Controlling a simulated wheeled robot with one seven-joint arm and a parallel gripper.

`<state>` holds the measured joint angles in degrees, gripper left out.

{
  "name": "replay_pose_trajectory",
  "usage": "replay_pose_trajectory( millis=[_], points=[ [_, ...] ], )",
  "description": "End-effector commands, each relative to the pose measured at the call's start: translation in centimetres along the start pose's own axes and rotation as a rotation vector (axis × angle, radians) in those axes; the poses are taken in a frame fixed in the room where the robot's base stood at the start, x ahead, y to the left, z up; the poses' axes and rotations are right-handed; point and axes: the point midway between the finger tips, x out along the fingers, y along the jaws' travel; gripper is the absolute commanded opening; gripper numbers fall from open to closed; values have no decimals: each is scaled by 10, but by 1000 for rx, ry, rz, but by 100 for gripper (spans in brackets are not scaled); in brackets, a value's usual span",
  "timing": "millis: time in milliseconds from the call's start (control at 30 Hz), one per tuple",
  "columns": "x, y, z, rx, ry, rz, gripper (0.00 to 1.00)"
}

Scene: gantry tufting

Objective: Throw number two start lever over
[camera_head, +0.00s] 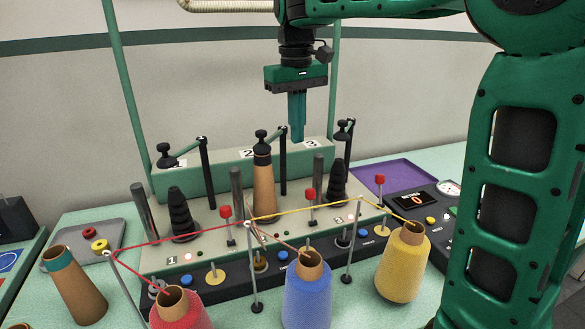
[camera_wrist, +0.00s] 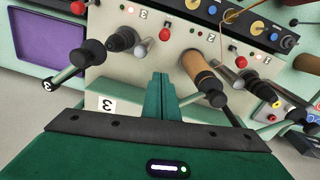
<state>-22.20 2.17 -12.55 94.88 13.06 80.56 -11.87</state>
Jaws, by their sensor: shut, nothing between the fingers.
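The middle red-knobbed lever (camera_head: 310,194), which I take as the number two start lever, stands up from the sloped machine panel. A similar red lever stands on each side of it, left (camera_head: 226,212) and right (camera_head: 380,180). In the wrist view the middle red knob (camera_wrist: 164,34) is beyond my fingertips, near the brown tube. My gripper (camera_head: 298,139) points down, shut and empty, at the back green box near the "3" plate. It is above and behind the levers and apart from them. It also shows in the wrist view (camera_wrist: 160,76).
A brown tube (camera_head: 264,190) stands on the middle spindle, between black spindles (camera_head: 182,215) and grey posts. Guide arms (camera_head: 344,130) rise behind. Red, blue (camera_head: 308,295) and yellow yarn cones stand in front with strung yarns. A purple tray (camera_head: 382,174) and black control box (camera_head: 420,207) are right.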

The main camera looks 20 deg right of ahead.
Motion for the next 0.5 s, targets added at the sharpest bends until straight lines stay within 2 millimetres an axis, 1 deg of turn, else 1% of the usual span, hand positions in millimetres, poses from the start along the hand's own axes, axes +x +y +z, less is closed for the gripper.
replay_pose_trajectory(
  millis=[367, 500],
  points=[
    [0, -6, -1, -9, 0, 0, 0],
    [5, -7, -1, -11, -1, 0, 0]
  ],
)
